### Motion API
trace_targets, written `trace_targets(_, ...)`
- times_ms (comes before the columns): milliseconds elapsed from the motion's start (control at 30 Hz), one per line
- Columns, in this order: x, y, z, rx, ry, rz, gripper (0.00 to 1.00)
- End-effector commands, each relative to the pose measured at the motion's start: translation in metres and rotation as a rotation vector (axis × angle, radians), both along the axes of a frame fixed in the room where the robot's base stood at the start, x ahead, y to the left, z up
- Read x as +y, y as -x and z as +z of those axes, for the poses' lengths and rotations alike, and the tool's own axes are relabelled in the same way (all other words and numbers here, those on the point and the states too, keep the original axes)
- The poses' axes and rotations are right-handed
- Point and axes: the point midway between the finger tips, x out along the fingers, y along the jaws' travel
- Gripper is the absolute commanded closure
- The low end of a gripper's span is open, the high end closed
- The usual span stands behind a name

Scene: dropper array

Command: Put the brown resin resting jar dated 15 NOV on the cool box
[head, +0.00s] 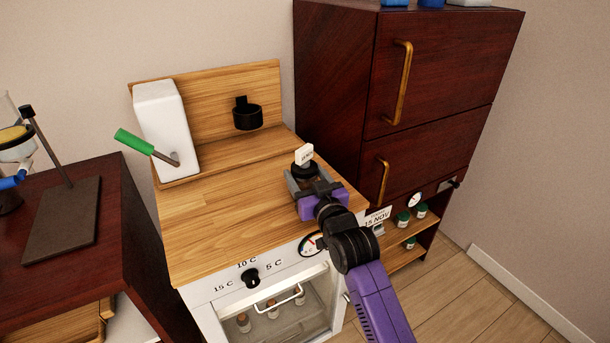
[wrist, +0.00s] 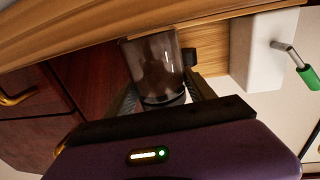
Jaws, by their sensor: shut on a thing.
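The brown jar (head: 317,172) is held between the fingers of my gripper (head: 308,184) at the right part of the cool box's wooden top. A small white tag (head: 304,153) stands at its dark lid; its writing is too small to read. In the wrist view the jar (wrist: 154,62) is translucent brown, between the two fingers (wrist: 163,98). Its far end is close to the wood; I cannot tell whether it touches. The cool box (head: 205,298) is white with a wooden top (head: 215,225), a black knob marked 15 C, 10 C, 5 C, and a glass door.
A white dispenser (head: 163,130) with a green-handled lever (head: 133,141) and a black ring holder (head: 247,115) stand at the back. A tall dark cabinet (head: 340,90) rises close by on the right. A "15 NOV" card (head: 377,217) hangs by shelves of green-lidded jars (head: 403,217). The top's left front is clear.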

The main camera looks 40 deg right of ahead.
Motion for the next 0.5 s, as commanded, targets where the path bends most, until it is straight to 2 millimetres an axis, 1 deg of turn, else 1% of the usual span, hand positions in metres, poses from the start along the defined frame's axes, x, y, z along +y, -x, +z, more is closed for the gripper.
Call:
trace_targets(100,-0.0001,0.0000,-0.0026,-0.003,0.001,0.000,0.93)
trace_targets(133,-0.0001,0.0000,-0.0030,0.000,0.000,0.000,0.31)
trace_targets(200,-0.0002,0.0001,-0.0027,0.000,0.000,0.000,0.18)
trace_targets(233,-0.0002,0.0001,-0.0028,0.000,0.000,0.000,0.16)
trace_targets(500,-0.0002,0.0001,-0.0023,0.000,0.000,0.000,0.16)
